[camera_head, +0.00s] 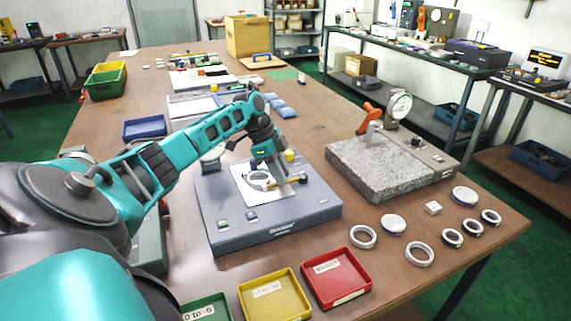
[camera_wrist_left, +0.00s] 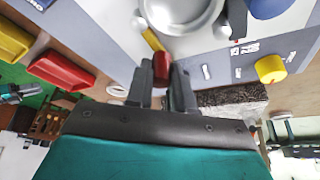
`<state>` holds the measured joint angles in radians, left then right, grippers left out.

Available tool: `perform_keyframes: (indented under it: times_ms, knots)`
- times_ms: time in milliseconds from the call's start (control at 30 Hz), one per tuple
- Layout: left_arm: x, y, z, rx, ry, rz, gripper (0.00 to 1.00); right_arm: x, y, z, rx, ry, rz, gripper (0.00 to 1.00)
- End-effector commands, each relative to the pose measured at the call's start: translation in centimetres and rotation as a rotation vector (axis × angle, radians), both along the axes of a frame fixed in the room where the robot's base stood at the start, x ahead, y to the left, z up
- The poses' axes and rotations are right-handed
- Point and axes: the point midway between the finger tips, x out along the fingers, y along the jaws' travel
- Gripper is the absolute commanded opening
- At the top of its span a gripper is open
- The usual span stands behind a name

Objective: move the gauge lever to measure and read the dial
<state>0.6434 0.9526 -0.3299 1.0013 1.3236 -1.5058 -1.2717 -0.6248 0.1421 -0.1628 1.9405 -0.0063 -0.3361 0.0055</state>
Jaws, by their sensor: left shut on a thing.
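The grey gauge base (camera_head: 310,212) lies on the table with a white plate on top and a light ring (camera_head: 258,181) on that plate. My left gripper (camera_head: 279,178) reaches down over the plate beside the ring. In the left wrist view the fingers (camera_wrist_left: 162,80) are shut on a red lever knob (camera_wrist_left: 162,66), close to a round silver part (camera_wrist_left: 185,12). A round dial (camera_head: 213,151) at the base's back is partly hidden by my arm, and its reading cannot be made out. My right gripper is not in view.
A granite block (camera_head: 372,172) with an orange-handled stand and a dial indicator (camera_head: 400,105) stands to the right. Several loose rings lie at the front right, including one ring (camera_head: 419,254). Red (camera_head: 338,278), yellow (camera_head: 275,297) and green (camera_head: 207,308) trays line the front.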

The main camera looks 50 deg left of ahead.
Motion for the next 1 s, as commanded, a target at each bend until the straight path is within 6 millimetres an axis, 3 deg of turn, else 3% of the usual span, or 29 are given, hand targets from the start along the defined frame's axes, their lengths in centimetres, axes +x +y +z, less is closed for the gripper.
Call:
perform_keyframes:
  times_ms: [267,300,567,833,1000]
  knots:
    - [0.0,0.1,0.1,0.002,-0.003,-0.002,0.0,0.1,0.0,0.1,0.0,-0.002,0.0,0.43]
    - [0.0,0.1,0.1,0.002,-0.003,-0.002,0.24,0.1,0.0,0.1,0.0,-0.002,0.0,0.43]
    - [0.0,0.1,0.1,0.002,-0.003,-0.001,0.48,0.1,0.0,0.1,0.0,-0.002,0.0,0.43]
    - [0.0,0.1,0.3,0.002,-0.003,0.0,0.48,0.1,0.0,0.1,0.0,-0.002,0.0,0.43]
    - [-0.4,0.9,2.3,0.003,-0.005,0.0,0.48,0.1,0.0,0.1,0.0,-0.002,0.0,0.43]
